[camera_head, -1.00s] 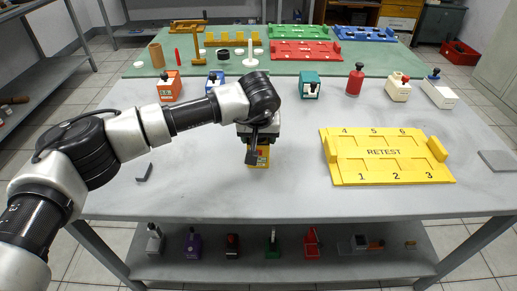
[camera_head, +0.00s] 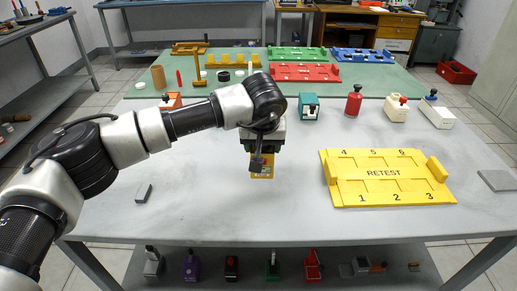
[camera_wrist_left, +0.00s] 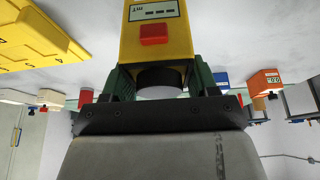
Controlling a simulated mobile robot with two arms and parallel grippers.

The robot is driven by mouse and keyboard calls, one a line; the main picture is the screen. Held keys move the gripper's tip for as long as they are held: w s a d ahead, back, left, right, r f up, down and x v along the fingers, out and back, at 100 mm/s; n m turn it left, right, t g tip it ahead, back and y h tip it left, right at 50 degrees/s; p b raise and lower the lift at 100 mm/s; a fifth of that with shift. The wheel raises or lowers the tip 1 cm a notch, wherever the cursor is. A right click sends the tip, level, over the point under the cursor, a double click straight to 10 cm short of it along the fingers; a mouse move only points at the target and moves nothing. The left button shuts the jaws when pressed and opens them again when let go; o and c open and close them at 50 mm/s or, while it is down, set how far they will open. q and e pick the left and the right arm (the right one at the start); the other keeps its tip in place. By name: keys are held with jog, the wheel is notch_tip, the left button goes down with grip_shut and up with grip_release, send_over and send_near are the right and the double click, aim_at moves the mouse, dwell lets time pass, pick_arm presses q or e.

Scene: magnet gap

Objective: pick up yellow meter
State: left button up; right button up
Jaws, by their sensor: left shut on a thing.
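The yellow meter (camera_head: 262,170) is a small yellow box with a red button. It hangs at the fingers of my left gripper (camera_head: 262,152), over the middle of the grey table (camera_head: 230,215). In the left wrist view the meter (camera_wrist_left: 155,48) shows its white display and red button, with a round dark-rimmed end between the two green-sided fingers of the gripper (camera_wrist_left: 158,83). The gripper is shut on that end. In the head view, the gripper hides the upper part of the meter. My right gripper is not in view.
A yellow RETEST tray (camera_head: 385,185) lies to the right, with clear table between it and the meter. A small dark block (camera_head: 143,193) lies to the left. A teal device (camera_head: 309,107), a red one (camera_head: 353,101) and others stand behind. The front table area is clear.

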pick_arm(q)
jog(key=s+d+r, duration=0.5)
jog(key=d+r, duration=0.1)
jog(key=d, duration=0.3)
jog(key=shift+s+r, duration=0.15)
jog(key=shift+s, duration=0.05)
